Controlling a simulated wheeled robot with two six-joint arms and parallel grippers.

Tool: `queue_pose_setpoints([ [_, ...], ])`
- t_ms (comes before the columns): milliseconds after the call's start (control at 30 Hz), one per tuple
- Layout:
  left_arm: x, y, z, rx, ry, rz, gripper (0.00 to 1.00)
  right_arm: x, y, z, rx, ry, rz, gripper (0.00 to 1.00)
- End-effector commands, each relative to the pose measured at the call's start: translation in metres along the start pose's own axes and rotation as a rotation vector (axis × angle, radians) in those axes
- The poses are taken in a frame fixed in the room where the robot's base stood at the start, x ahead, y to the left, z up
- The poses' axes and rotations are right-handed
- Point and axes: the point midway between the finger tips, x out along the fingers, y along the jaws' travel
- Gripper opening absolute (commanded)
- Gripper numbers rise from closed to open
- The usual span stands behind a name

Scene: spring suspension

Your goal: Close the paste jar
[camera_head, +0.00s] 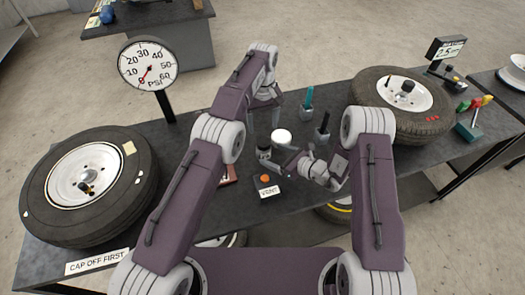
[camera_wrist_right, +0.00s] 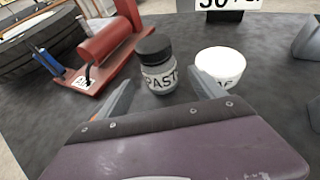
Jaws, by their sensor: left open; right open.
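The paste jar (camera_head: 264,153) is a small grey jar with a dark lid, near the middle of the table. In the right wrist view the jar (camera_wrist_right: 158,78) stands upright with part of its "PASTE" label showing. Its black lid (camera_wrist_right: 153,47) sits on top; I cannot tell whether it is tight. My right gripper (camera_head: 286,160) is open, low beside the jar. Its fingers (camera_wrist_right: 163,92) point toward the jar, which appears between and just beyond the tips. My left gripper (camera_head: 263,122) is open and points down above the jar area, apparently empty.
A white tub (camera_wrist_right: 221,64) stands close right of the jar. A red device with a roller (camera_wrist_right: 106,42) is to its left. Brush holders (camera_head: 322,137), an orange button labelled VENT (camera_head: 265,179), a pressure gauge (camera_head: 147,65) and two tyres (camera_head: 88,180) (camera_head: 402,93) surround it.

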Motion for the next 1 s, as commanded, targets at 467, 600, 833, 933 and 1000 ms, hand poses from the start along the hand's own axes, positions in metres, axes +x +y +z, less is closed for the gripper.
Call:
queue_pose_setpoints([
  [467, 0.000, 0.000, 0.000, 0.000, 0.000, 0.000, 0.65, 0.064, 0.000, 0.000, 0.000, 0.001, 0.000, 0.78],
  [600, 0.000, 0.000, 0.000, 0.000, 0.000, 0.000, 0.65, 0.066, 0.000, 0.000, 0.001, 0.001, -0.001, 0.78],
  [833, 0.000, 0.000, 0.000, 0.000, 0.000, 0.000, 0.65, 0.065, 0.000, 0.000, 0.000, 0.001, 0.000, 0.59],
  [933, 0.000, 0.000, 0.000, 0.000, 0.000, 0.000, 0.65, 0.065, 0.000, 0.000, 0.000, 0.001, 0.000, 0.31],
  [1000, 0.000, 0.000, 0.000, 0.000, 0.000, 0.000, 0.65, 0.065, 0.000, 0.000, 0.000, 0.001, 0.000, 0.11],
])
